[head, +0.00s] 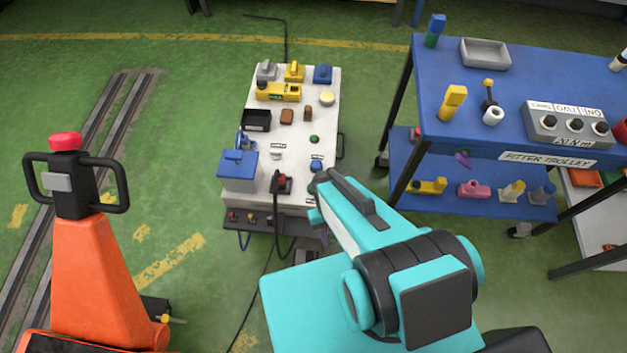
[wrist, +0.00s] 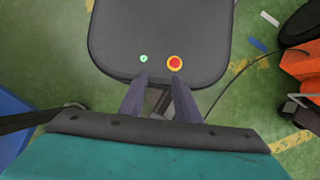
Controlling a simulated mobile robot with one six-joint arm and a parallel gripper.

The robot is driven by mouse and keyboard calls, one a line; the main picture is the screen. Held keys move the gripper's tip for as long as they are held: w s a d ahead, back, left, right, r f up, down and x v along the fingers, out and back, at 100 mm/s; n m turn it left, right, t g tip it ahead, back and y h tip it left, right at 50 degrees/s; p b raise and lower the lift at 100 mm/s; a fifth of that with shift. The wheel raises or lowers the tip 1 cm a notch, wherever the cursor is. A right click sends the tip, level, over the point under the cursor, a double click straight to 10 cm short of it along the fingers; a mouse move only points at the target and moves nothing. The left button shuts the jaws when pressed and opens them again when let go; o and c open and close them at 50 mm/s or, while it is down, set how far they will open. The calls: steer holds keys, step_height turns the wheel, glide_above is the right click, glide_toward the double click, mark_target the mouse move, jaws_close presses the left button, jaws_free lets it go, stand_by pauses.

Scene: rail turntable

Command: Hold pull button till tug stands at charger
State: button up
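The orange tug (head: 95,275) stands at the lower left in the head view, beside floor rails. Its black looped tiller handle (head: 75,190) has a red button (head: 66,141) on top and a grey plate on its face. No lettering is readable, so I cannot tell which is the pull button. Part of the tug also shows at the right of the wrist view (wrist: 303,68). I cannot make out a charger. My gripper (wrist: 158,80) is open and empty, its two dark fingers apart. In the head view it is mostly hidden behind my arm, near the bench's front right corner.
A white bench (head: 290,128) holds a blue box (head: 238,170), yellow tools and cables. A blue fitter trolley (head: 440,125) with a switch box (head: 568,125) stands at right. Dark rails (head: 85,150) run along the left. Green floor lies open between tug and bench.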

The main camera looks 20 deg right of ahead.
steer(key=shift+c, duration=0.5)
jaws_close()
steer(key=shift+s+a, duration=0.1)
steer(key=shift+s, duration=0.05)
